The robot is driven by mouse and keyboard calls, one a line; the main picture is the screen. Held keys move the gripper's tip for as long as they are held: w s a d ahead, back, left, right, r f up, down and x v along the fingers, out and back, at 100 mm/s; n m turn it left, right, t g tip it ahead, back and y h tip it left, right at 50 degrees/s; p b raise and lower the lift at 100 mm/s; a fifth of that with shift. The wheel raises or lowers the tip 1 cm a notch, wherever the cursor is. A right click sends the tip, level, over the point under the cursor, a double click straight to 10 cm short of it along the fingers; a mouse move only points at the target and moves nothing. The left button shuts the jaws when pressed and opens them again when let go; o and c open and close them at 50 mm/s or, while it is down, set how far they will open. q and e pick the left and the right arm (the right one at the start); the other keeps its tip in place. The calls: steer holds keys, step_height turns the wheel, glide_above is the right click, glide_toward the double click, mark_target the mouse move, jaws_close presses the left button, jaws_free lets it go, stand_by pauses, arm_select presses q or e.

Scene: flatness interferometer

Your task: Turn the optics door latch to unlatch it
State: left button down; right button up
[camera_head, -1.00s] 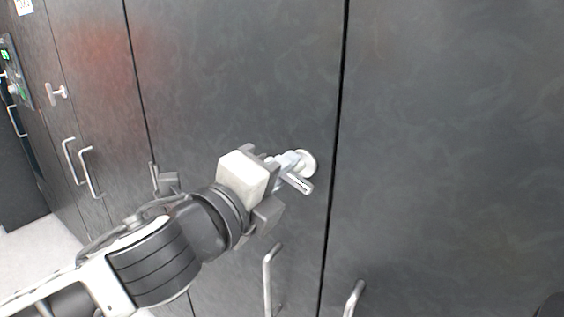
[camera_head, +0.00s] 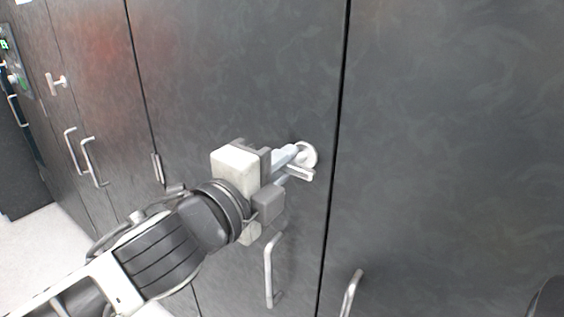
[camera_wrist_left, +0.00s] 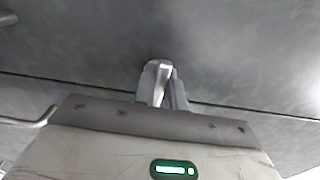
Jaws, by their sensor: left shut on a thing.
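The optics door latch is a silvery T-handle (camera_head: 301,172) on a round base on the dark grey door (camera_head: 230,70), just left of a vertical door seam. My left gripper (camera_head: 291,163) is shut on the latch handle, with the end of the handle sticking out past the fingers at the lower right. In the left wrist view the latch handle (camera_wrist_left: 160,82) shows between the two fingertips, close to the dark door face. The fingers hide part of the handle. My right gripper is not in view.
Bar handles (camera_head: 269,270) and (camera_head: 351,292) stand out from the doors below the latch. Another T-handle latch (camera_head: 57,83) and a pair of bar handles (camera_head: 88,160) are at the left. The door face right of the seam is clear.

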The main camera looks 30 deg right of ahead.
arm_select(q)
steer(key=c, duration=1.5)
jaws_free()
steer(key=shift+o, duration=0.2)
steer(key=b+v, duration=0.2)
steer(key=v, duration=1.4)
steer(key=shift+b, duration=0.3)
steer(key=shift+f, duration=0.1)
